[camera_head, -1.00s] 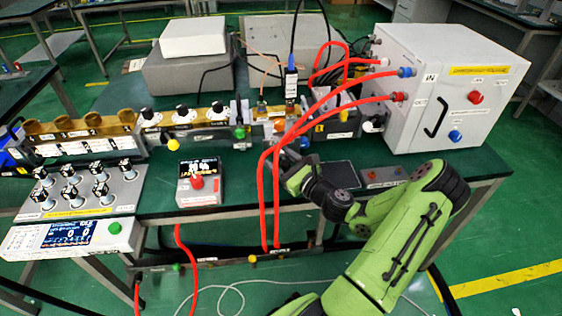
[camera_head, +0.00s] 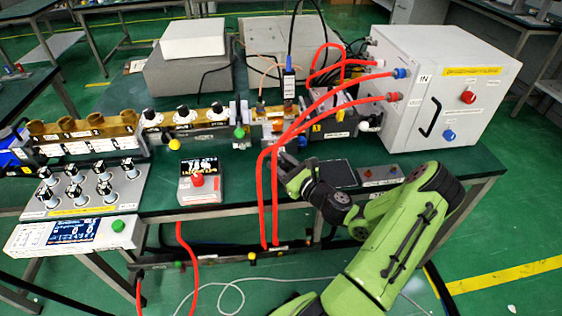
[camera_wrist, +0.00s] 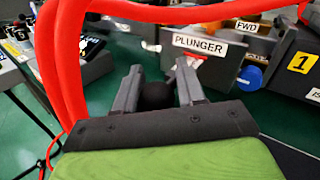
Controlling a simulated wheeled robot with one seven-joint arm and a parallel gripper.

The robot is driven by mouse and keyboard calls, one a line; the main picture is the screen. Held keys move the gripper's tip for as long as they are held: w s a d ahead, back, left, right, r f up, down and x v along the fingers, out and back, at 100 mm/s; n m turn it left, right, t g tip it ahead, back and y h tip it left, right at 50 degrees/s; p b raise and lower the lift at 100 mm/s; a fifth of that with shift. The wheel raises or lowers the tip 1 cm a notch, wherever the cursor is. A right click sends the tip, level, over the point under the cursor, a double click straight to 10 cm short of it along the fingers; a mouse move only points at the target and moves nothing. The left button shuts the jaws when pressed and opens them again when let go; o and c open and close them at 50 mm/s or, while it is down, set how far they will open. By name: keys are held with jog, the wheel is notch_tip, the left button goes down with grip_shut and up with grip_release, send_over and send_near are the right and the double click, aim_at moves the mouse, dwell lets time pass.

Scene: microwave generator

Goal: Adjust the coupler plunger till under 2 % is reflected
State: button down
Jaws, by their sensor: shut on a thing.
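My gripper (camera_head: 284,163) is at the front of the waveguide line, partly behind the red hoses. In the wrist view its two grey fingers (camera_wrist: 158,88) stand on either side of a dark round knob (camera_wrist: 155,95) and are shut on it. A white label reading PLUNGER (camera_wrist: 201,46) is just behind and right of the knob. The knob's shaft is hidden.
Red hoses (camera_head: 262,195) hang close to the left of my gripper, and one crosses above it in the wrist view (camera_wrist: 65,70). A white generator cabinet (camera_head: 440,85) stands at the right. A control panel with several knobs (camera_head: 88,190) is at the left.

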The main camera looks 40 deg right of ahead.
jog(key=c, duration=0.8)
grip_release()
jog(key=shift+w+a, duration=0.1)
jog(key=shift+a, duration=0.05)
jog(key=s+p, duration=0.2)
jog(key=s, duration=1.3)
jog(key=shift+s+p, duration=0.35)
